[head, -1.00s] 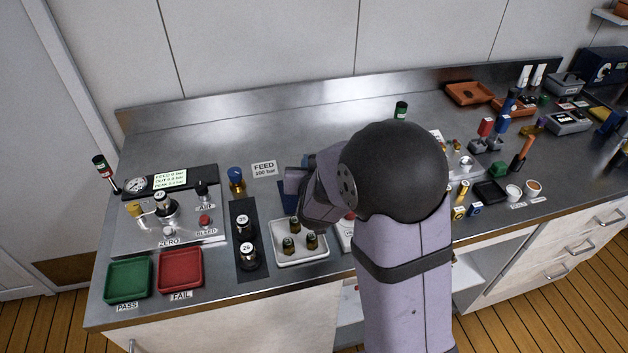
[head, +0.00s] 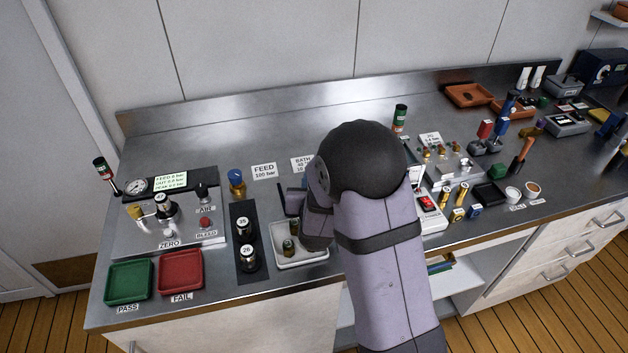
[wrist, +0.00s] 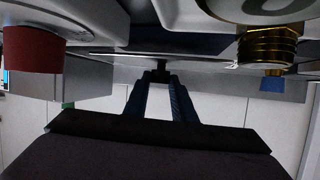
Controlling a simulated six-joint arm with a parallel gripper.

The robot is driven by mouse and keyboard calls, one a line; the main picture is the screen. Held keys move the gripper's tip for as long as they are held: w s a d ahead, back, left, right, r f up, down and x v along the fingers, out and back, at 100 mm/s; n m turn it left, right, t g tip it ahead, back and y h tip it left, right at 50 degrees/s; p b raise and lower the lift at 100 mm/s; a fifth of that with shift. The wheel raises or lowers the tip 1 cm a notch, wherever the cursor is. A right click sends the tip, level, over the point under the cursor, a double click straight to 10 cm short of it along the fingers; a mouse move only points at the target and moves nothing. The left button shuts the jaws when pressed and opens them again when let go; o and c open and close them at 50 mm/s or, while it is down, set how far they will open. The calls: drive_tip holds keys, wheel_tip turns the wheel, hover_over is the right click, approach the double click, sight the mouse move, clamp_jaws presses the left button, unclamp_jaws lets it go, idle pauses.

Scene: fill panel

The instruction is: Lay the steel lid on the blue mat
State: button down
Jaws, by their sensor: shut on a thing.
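My gripper (wrist: 161,78) is shut in the wrist view, its two blue fingers closing on a small dark knob. A thin grey edge just above the knob looks like the steel lid (wrist: 125,59), seen nearly edge-on. The lid cannot be made out in the head view, where my arm covers the area. A narrow dark strip, apparently the blue mat (head: 282,198), shows left of my wrist, behind the white tray. Most of it is hidden. Whether the lid touches the mat cannot be told.
The white tray (head: 283,258) with green-topped vials lies just in front of my wrist. Black weights marked 35 and 26 (head: 246,258) stand to the left. A blue-capped brass fitting (head: 237,183) stands behind them.

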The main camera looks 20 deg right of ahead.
drive_tip(key=shift+f+b, duration=0.4)
drive_tip(key=shift+b, duration=0.05)
drive_tip(key=shift+f, duration=0.2)
drive_tip(key=c, duration=1.5)
unclamp_jaws()
drive_tip(key=shift+r, duration=0.15)
